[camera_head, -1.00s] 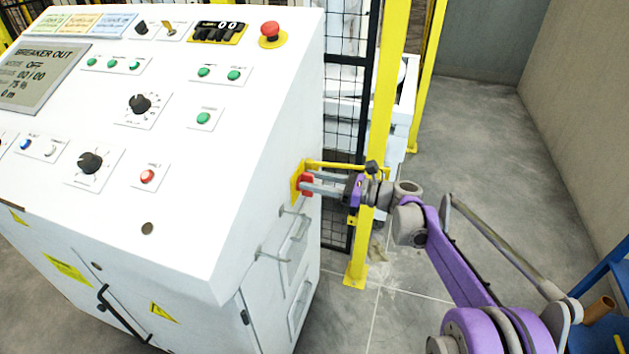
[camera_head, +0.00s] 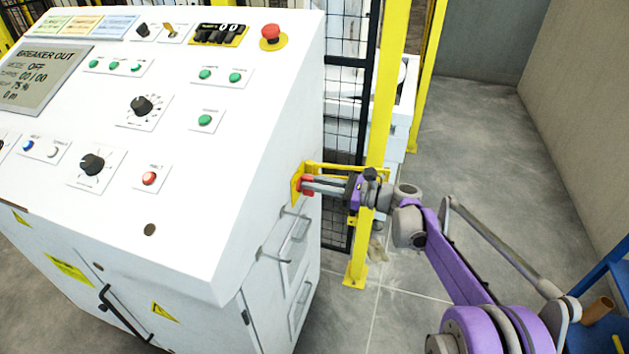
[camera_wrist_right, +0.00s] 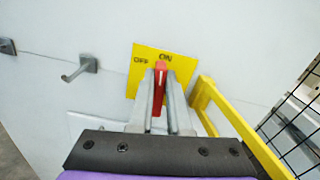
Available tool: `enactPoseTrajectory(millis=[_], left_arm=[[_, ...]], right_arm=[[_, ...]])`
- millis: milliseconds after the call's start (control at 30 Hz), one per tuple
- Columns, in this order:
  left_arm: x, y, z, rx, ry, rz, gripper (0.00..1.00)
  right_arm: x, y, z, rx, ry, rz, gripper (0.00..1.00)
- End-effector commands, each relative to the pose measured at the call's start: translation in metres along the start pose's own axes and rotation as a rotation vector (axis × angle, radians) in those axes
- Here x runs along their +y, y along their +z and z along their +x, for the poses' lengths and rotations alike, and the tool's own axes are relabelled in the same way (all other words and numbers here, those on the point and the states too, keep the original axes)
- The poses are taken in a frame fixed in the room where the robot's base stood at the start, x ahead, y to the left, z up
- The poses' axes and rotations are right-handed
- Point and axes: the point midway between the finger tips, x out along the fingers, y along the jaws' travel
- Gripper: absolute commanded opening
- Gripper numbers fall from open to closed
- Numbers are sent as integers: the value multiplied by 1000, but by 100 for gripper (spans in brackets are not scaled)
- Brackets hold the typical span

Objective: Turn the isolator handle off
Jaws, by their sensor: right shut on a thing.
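The red isolator handle (camera_wrist_right: 160,78) is on a yellow plate (camera_wrist_right: 139,84) on the cabinet's right side. In the right wrist view the plate reads OFF at left and ON at the top middle, and the handle's top end is just below ON. My right gripper (camera_wrist_right: 159,82) is shut on the handle, one finger on each side of it. In the head view the yellow plate (camera_head: 296,183) and red handle (camera_head: 306,185) show at the tips of my right gripper (camera_head: 309,186). My left gripper is not in view.
A yellow guard bar (camera_wrist_right: 235,122) runs close to the right of my gripper. A yellow post (camera_head: 383,110) and black mesh fence (camera_head: 345,110) stand beside the white cabinet (camera_head: 240,150). Metal hooks (camera_wrist_right: 80,68) stick out left of the plate.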

Motion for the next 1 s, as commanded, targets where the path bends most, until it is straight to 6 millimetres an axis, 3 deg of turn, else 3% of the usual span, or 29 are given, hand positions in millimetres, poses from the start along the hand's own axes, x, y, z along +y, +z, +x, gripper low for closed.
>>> enactPoseTrajectory(millis=[1000], left_arm=[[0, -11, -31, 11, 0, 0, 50]], right_arm=[[15, -7, 0, 1, 1, -953, 0]])
